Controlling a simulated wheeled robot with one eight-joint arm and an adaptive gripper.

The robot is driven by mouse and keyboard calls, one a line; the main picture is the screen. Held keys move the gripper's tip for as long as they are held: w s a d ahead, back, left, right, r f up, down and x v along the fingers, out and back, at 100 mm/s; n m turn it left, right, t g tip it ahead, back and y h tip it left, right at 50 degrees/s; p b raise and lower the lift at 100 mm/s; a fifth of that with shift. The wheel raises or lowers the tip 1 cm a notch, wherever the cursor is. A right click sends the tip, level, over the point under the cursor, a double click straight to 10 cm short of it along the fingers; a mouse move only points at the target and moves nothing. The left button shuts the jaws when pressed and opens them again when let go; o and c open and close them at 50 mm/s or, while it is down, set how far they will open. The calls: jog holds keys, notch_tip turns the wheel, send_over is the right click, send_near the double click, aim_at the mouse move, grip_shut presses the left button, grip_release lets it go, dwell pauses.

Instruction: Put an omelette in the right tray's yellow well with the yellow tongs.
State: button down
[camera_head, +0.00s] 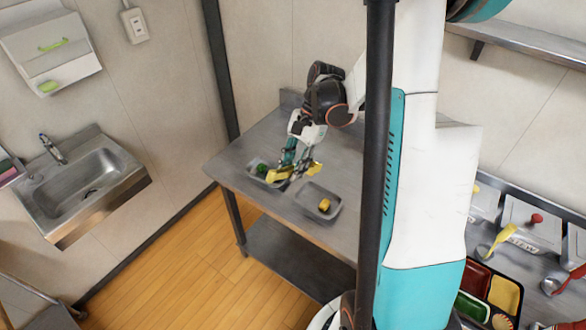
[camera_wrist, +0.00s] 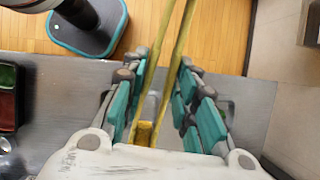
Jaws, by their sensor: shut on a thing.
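My gripper (camera_head: 296,158) is over the steel table in the head view, its fingers closed around yellow tongs (camera_head: 280,174). In the wrist view the teal fingers (camera_wrist: 168,105) flank the tongs' long yellow arms (camera_wrist: 165,65), whose far ends run out of the picture. A yellow piece, looking like an omelette (camera_head: 324,205), lies in a grey pan (camera_head: 334,196) just right of and nearer than the tongs. A bento tray (camera_head: 487,292) with red, yellow and green wells is at lower right. Its yellow well (camera_head: 504,295) looks empty. I cannot tell whether this is the right tray.
Another grey pan (camera_head: 252,180) with green food sits under and left of the tongs. Another yellow-handled utensil (camera_head: 499,240) and a red-handled one (camera_head: 558,284) lie on the right counter near lidded containers. A dark post crosses the head view. A sink is at left.

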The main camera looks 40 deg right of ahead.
notch_tip(320, 180, up, 8)
jog(key=p, duration=0.4)
jog(key=shift+s+f, duration=0.1)
